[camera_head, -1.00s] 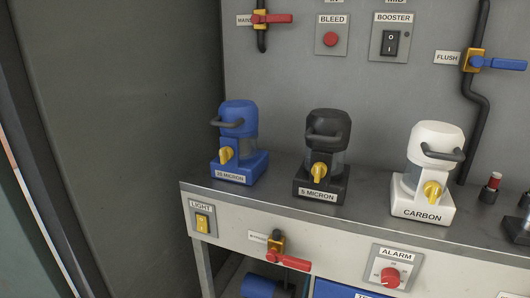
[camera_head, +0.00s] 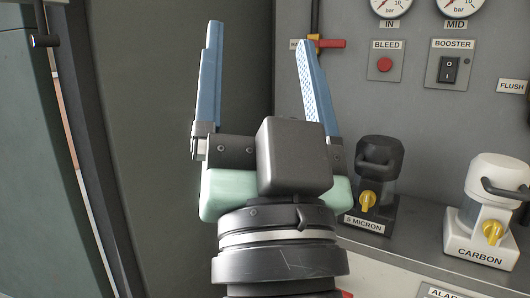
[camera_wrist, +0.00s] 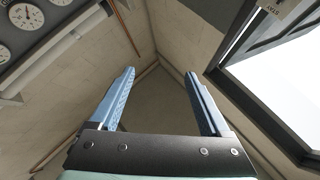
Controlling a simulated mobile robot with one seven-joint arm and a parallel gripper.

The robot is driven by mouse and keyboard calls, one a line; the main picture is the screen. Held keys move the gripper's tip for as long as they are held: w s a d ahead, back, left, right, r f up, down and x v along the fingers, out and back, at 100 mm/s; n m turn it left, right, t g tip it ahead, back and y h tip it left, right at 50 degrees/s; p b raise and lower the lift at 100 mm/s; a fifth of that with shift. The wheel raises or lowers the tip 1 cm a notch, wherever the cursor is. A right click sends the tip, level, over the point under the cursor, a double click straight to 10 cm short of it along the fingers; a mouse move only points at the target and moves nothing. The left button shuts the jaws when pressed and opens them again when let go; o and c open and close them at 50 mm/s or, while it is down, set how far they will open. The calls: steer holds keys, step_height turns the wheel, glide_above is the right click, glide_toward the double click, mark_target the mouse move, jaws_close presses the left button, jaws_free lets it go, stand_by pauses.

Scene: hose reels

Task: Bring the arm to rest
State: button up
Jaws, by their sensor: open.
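My gripper (camera_head: 258,75) stands upright in the head view, in front of the bench and the grey panel. Its two blue fingers are spread wide apart with nothing between them. In the wrist view my gripper (camera_wrist: 160,100) also shows open and empty, its fingers pointing up toward a corner of the walls and ceiling. My arm hides the left part of the bench, and the blue filter unit is out of sight behind it.
The 5 micron filter (camera_head: 374,185) and the carbon filter (camera_head: 488,210) stand on the bench right of my arm. The panel carries a bleed button (camera_head: 385,64), a booster switch (camera_head: 448,69) and gauges. A window opening (camera_wrist: 285,85) shows in the wrist view.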

steer(key=s+r+n+t+h+p, duration=0.1)
steer(key=s+r+p, duration=0.2)
steer(key=r+p, duration=3.2)
step_height(320, 180, up, 4)
steer(key=shift+s+f+n+h, duration=0.15)
steer(key=shift+s+n+h, duration=0.05)
steer(key=shift+n+h, duration=0.2)
